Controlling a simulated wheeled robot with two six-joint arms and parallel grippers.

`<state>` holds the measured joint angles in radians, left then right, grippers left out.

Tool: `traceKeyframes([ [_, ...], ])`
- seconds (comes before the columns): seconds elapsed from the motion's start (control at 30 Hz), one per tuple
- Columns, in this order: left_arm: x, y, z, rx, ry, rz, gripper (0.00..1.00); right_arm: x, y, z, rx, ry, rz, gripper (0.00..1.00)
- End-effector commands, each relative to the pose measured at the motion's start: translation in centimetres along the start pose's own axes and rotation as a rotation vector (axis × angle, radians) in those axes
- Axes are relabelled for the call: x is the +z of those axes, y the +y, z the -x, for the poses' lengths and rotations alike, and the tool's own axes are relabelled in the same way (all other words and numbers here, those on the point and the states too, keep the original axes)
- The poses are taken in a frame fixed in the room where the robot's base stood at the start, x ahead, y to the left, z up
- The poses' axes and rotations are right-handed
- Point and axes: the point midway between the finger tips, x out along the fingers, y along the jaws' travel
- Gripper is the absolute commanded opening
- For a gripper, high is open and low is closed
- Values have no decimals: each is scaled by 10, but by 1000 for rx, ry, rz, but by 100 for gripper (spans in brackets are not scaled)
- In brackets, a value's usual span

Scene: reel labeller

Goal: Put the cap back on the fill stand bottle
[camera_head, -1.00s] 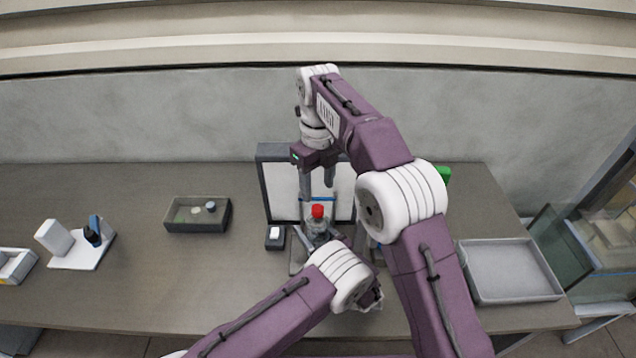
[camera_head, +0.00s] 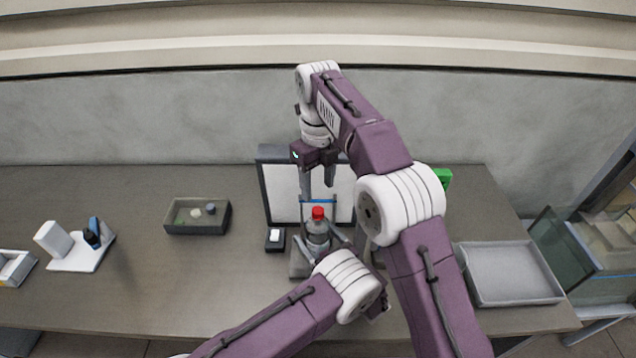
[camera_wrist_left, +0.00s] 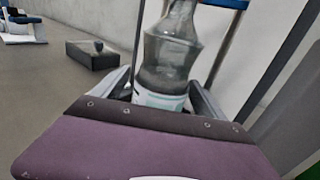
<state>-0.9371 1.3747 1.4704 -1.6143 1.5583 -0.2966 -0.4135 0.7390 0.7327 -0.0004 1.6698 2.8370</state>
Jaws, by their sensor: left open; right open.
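The clear grey bottle (camera_head: 318,235) stands upright on the fill stand (camera_head: 299,265) in front of the white panel. A red cap (camera_head: 317,213) sits at the top of its neck; I cannot tell how tightly. My left gripper (camera_head: 320,243) is open, its fingers on either side of the bottle's lower body. The left wrist view shows the bottle (camera_wrist_left: 168,55) between the fingers, with its top cut off by the picture edge. My right gripper (camera_head: 318,174) is open and empty, pointing down above the cap and apart from it.
A dark-framed white panel (camera_head: 281,190) stands behind the bottle. A small dark box with a white top (camera_head: 275,237) lies left of it. An open bin (camera_head: 197,229) is further left. A grey tray (camera_head: 510,272) lies at the right.

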Motion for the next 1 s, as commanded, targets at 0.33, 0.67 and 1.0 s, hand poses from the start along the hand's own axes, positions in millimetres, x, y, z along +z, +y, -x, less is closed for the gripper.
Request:
traceKeyframes([
  [0.33,-1,-1,61,-2,1,2,83,0,0,-10,0,0,0,52],
  [0.67,0,0,67,0,0,1,83,0,0,-10,0,0,0,52],
  [1.0,0,0,67,0,1,1,83,0,0,-10,0,0,0,52],
])
